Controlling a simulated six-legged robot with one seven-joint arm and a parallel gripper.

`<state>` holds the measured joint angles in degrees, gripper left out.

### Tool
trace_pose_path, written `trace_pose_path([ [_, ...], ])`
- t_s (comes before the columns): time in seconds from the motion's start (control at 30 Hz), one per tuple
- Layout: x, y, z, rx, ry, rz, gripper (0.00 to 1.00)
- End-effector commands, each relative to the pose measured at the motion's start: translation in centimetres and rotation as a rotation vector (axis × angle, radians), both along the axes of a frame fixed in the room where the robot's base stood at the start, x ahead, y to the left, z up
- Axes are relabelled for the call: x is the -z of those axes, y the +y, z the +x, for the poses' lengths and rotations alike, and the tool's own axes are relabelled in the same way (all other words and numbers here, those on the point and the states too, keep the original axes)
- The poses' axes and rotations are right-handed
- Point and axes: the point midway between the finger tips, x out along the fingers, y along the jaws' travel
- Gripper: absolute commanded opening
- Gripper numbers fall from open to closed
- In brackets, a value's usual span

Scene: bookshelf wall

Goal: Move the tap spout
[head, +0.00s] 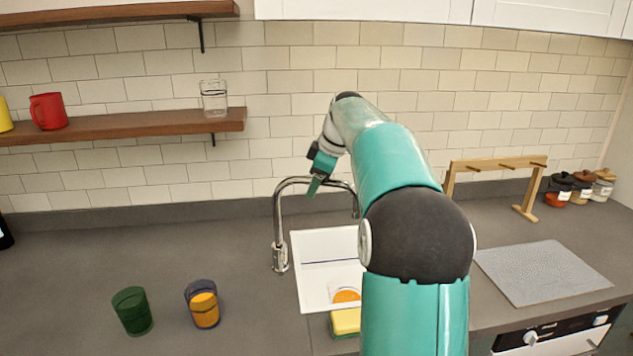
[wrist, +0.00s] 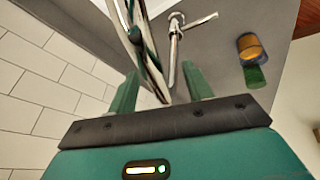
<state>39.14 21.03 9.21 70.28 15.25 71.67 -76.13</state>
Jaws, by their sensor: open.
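The tap spout (head: 318,181) is a thin chrome arch by the white sink (head: 309,285). One leg comes down at the sink's left edge; the other end is partly hidden behind my arm. My gripper (head: 315,183) is at the top of the arch, pointing down. In the wrist view my gripper (wrist: 160,90) is open, with its two green fingers apart. The chrome tube of the tap spout (wrist: 152,65) runs into the gap between them. I cannot tell whether either finger touches it.
A green cup (head: 132,311) and a blue-and-orange cup (head: 202,304) stand on the counter at left. A yellow sponge (head: 345,322) lies at the sink's front. A wooden rack (head: 497,164), jars (head: 582,185) and a grey mat (head: 540,272) are at right. Shelves hang at upper left.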

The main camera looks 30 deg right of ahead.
Motion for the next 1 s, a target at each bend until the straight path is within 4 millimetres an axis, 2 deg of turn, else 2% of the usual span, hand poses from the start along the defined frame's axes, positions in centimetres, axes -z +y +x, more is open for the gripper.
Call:
trace_pose_path([
  [0.27, 0.2, 0.0, 0.1, 0.001, 0.000, 0.000, 0.48],
  [0.5, 0.1, 0.0, 0.0, 0.001, 0.002, 0.000, 0.01],
  [0.77, 0.2, -0.4, 0.3, -0.031, 0.003, 0.002, 0.00],
  [1.0, 0.2, -1.8, 1.9, -0.208, 0.001, 0.000, 0.00],
])
